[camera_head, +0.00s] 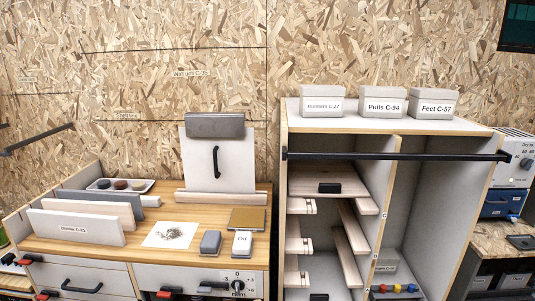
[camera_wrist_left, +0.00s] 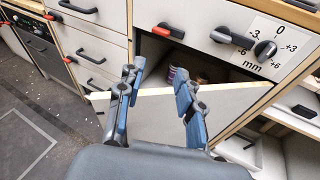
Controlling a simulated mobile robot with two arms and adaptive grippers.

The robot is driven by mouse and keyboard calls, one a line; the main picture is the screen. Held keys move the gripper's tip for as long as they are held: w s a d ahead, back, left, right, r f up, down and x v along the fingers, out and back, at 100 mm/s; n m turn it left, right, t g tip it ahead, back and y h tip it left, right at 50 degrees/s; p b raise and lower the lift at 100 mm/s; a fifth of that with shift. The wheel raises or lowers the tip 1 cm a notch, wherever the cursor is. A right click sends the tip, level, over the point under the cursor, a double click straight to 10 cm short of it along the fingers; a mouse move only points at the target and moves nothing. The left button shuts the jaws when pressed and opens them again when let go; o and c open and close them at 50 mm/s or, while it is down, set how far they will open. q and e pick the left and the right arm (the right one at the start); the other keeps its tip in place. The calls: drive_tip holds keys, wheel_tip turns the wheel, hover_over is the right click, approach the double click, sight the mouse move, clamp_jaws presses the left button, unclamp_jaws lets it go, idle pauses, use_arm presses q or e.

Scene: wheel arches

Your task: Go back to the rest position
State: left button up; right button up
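My left gripper (camera_wrist_left: 158,82) shows in the left wrist view with its two blue-grey fingers spread apart and nothing visible held between them. A pale panel with a wooden edge (camera_wrist_left: 155,112) lies just beyond and partly behind the fingers; I cannot tell whether they touch it. Above the panel is a dark opening in the cabinet with small items (camera_wrist_left: 180,75) inside, partly hidden. Neither gripper shows in the head view, and my right gripper is in no view.
In the head view, a wooden workbench (camera_head: 130,245) holds upright boards, a tray of round pieces (camera_head: 120,185) and small blocks. To its right is an open wardrobe (camera_head: 440,190) with a black rail (camera_head: 400,156) and labelled boxes (camera_head: 380,103) on top. Drawers (camera_wrist_left: 85,50) and floor (camera_wrist_left: 40,120) show in the wrist view.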

use_arm(q)
drive_tip(key=s+a+f+n+g, duration=0.1)
drive_tip(key=s+f+n+g, duration=0.2)
drive_tip(key=s+n+g, duration=0.8)
drive_tip(key=s+d+r+n+h, duration=0.1)
drive_tip(key=s+d+n+h, duration=0.2)
drive_tip(key=s+n, duration=0.5)
drive_tip(key=s+d+n+h, duration=0.3)
drive_tip(key=s+n, duration=0.2)
drive_tip(key=n, duration=0.8)
wheel_tip(320, 180, down, 25)
drive_tip(key=s+g, duration=0.1)
drive_tip(key=s+a+f, duration=0.1)
drive_tip(key=s+f, duration=0.7)
drive_tip(key=s+a+f+m+g, duration=0.1)
drive_tip(key=s+a+f, duration=0.1)
drive_tip(key=s+f, duration=0.6)
drive_tip(key=shift+s+a+f, duration=0.2)
drive_tip(key=shift+s+a, duration=0.05)
drive_tip(key=shift+s, duration=0.2)
drive_tip(key=shift+c, duration=0.4)
